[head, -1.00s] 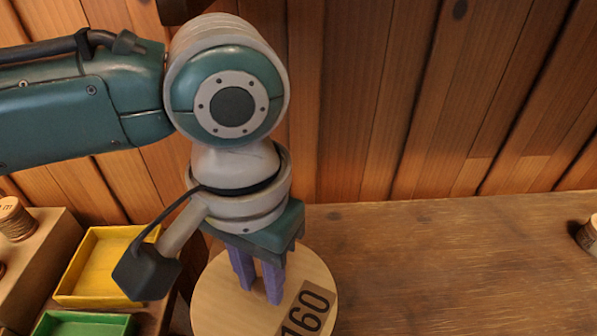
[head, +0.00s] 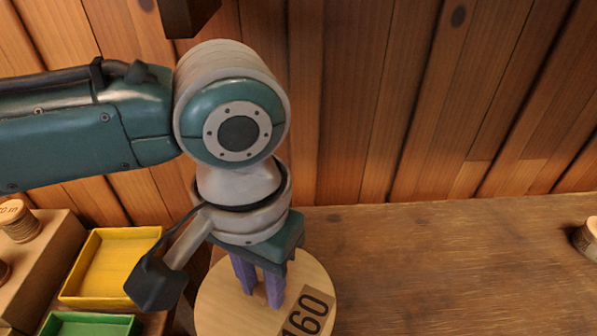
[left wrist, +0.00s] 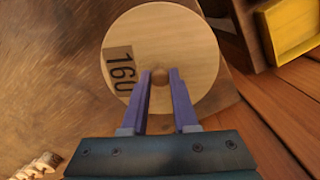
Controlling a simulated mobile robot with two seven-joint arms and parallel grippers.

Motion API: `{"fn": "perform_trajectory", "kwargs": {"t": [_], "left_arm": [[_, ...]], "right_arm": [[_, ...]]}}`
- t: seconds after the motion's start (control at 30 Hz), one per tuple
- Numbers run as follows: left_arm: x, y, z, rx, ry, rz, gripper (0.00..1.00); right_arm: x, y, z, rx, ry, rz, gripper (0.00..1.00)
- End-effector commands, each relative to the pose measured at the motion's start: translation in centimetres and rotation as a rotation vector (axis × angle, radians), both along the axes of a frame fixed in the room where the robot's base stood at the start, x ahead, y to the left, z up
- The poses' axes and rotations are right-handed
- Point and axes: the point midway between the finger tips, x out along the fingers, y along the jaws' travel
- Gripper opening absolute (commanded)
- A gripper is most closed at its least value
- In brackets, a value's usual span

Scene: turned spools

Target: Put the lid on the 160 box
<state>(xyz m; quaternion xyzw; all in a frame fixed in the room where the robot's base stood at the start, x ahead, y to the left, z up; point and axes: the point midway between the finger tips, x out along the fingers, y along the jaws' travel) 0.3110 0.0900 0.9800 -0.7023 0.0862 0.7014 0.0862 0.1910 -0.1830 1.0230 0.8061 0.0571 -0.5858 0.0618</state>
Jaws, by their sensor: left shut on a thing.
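The lid is a round, pale wooden disc (head: 225,308) with a dark 160 label, at the bottom middle of the head view. It also shows in the left wrist view (left wrist: 165,30), with a small round knob (left wrist: 159,69) at its middle. My left gripper (head: 262,300) points down over the disc, its purple fingers shut on the knob. In the left wrist view the fingertips (left wrist: 159,76) lie on both sides of the knob. The 160 box cannot be made out; the disc hides what is under it. My right gripper is not in view.
A yellow tray (head: 72,297) and a green tray (head: 60,327) lie at the lower left, beside a wooden block with a thread spool (head: 20,226). Another spool (head: 587,240) stands at the right edge. The brown tabletop (head: 450,270) between is clear. A plank wall rises behind.

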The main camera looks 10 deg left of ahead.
Motion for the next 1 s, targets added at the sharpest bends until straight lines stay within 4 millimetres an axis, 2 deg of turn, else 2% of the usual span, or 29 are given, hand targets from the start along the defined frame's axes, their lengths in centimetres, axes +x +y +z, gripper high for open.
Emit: {"fn": "perform_trajectory", "kwargs": {"t": [0.37,0.4,0.7,0.87,1.0], "left_arm": [[0.01,-0.01,-0.11,0.000,-0.001,0.000,0.00],[0.01,-0.01,-0.11,0.000,-0.001,0.000,0.30],[0.01,0.01,-0.12,0.001,0.000,0.000,0.63],[0.00,0.01,-0.12,0.001,0.000,0.000,0.63],[0.00,0.02,-0.14,0.001,0.000,0.000,0.77]], "right_arm": [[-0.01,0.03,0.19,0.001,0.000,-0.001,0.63],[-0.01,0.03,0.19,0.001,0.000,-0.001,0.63],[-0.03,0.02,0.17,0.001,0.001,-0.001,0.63],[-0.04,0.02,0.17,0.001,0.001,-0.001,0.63],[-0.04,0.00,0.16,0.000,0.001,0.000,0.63]]}}
